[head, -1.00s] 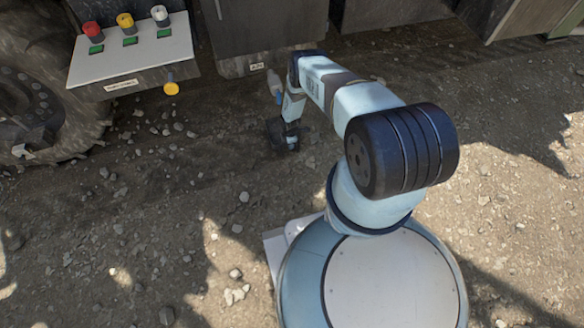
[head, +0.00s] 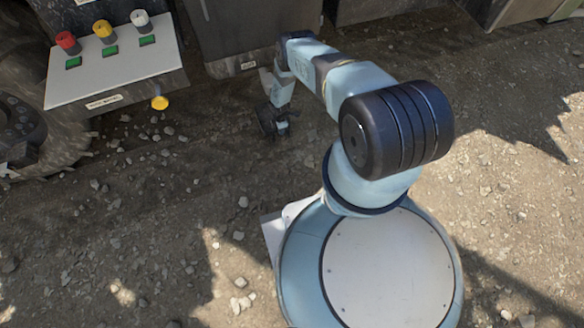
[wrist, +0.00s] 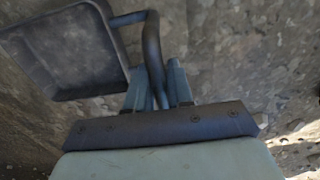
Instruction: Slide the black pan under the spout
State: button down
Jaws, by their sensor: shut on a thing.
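The black pan (wrist: 62,50) shows in the wrist view at the upper left, a shallow square tray with a raised rim. Its bent tubular handle (wrist: 151,42) runs between the fingers of my gripper (wrist: 158,92), which is shut on it. In the head view my gripper (head: 281,122) is low over the gravel, with the dark pan (head: 266,118) just left of it. I cannot tell whether the pan touches the ground. A yellow round piece (head: 160,103) hangs below the control panel's front; I cannot tell whether it is the spout.
The control panel (head: 115,75) with red, yellow and white knobs stands at the upper left, beside a large tyre (head: 30,130). A dark cabinet (head: 255,30) stands behind my arm. Open gravel with scattered stones lies between the pan and the tyre.

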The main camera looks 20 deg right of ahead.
jog(key=shift+w+a, duration=0.25)
jog(key=shift+w, duration=0.1)
jog(key=c, duration=0.6)
grip_release()
jog(key=shift+d, duration=0.2)
jog(key=shift+r, duration=5.05)
jog(key=shift+s, duration=0.1)
